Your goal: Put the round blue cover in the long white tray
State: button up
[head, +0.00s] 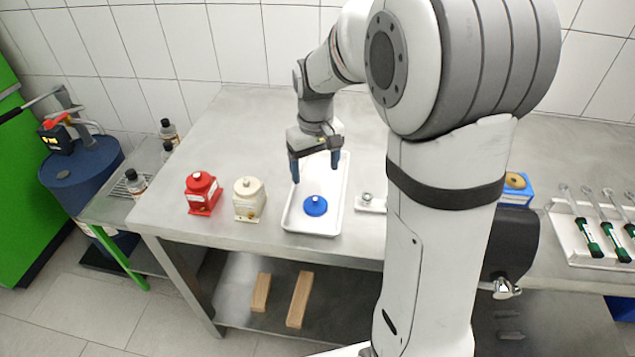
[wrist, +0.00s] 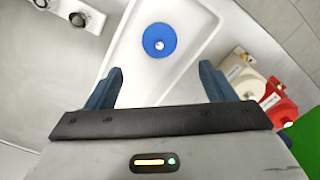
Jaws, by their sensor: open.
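The round blue cover (head: 315,206) lies inside the long white tray (head: 333,222), near the tray's front end. The cover has a small light knob on top and also shows in the wrist view (wrist: 159,40). The tray stands on the metal table and also shows in the wrist view (wrist: 140,75). My gripper (head: 315,172) is above the tray, behind the cover and apart from it. In the wrist view its two blue fingers (wrist: 160,82) are wide apart with nothing between them.
A red container (head: 202,194) and a cream container (head: 248,200) stand left of the tray. A small metal fitting on a plate (head: 370,203) lies right of it. Green-handled tools (head: 588,238) lie far right.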

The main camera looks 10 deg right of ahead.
jog(key=s+d+r+m+t, duration=0.1)
jog(key=s+r, duration=0.1)
jog(key=s, duration=0.7)
jog(key=s+d+r+m+t, duration=0.1)
jog(key=s+r+t, duration=0.1)
jog(key=s, duration=0.8)
jog(key=shift+s+r+m, duration=0.25)
jog(key=shift+r+m, duration=0.15)
jog(key=shift+r, duration=0.1)
